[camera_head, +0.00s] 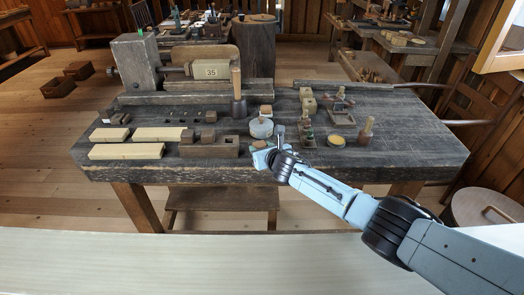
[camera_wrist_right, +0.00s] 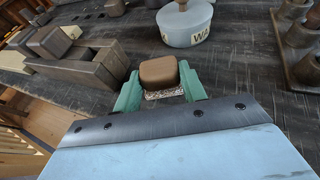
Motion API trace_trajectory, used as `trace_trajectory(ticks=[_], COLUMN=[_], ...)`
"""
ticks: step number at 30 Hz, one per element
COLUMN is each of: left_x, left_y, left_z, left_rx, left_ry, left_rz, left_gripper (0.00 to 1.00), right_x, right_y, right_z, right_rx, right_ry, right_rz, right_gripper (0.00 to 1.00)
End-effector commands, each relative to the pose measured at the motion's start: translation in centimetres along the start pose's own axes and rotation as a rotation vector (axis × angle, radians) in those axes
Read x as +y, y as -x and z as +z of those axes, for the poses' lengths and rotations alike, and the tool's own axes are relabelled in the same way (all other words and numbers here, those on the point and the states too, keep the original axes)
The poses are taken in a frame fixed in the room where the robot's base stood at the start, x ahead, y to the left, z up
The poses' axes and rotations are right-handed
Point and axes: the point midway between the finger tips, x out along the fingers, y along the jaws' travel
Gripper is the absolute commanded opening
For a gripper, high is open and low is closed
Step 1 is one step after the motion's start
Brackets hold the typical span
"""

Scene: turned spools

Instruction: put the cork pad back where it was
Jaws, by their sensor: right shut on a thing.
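My right gripper (camera_wrist_right: 161,88) reaches over the front of the dark workbench (camera_head: 420,150). Its two green fingers are closed on the sides of a small brown block-like piece with a speckled lower edge, which looks like the cork pad (camera_wrist_right: 159,72). In the head view the pad (camera_head: 260,144) shows as a small brown patch at the fingertips of the right gripper (camera_head: 264,152). The pad is at or just above the bench top; I cannot tell if it touches. My left gripper is not in view.
A pale round wax tin (camera_head: 261,129) stands just behind the gripper. A grooved wooden block (camera_head: 209,147) lies to its left, beside pale boards (camera_head: 127,151). The lathe (camera_head: 212,69) stands behind.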

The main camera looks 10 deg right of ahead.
Motion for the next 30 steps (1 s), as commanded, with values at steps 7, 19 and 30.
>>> trace_trajectory(ticks=[7, 19, 30], left_x=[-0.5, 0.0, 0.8], left_y=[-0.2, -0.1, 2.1], left_z=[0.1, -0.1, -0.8], left_rx=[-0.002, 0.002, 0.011], left_ry=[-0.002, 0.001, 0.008], left_rz=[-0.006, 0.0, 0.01], left_gripper=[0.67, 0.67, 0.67], right_x=[0.0, 0.0, -0.1], right_y=[-0.1, 0.0, 2.7], right_z=[-0.2, -0.1, 0.3], right_rx=[0.0, 0.0, 0.001], right_ry=[0.001, 0.0, 0.001], right_rz=[0.0, 0.0, 0.0], right_gripper=[0.45, 0.63, 0.63])
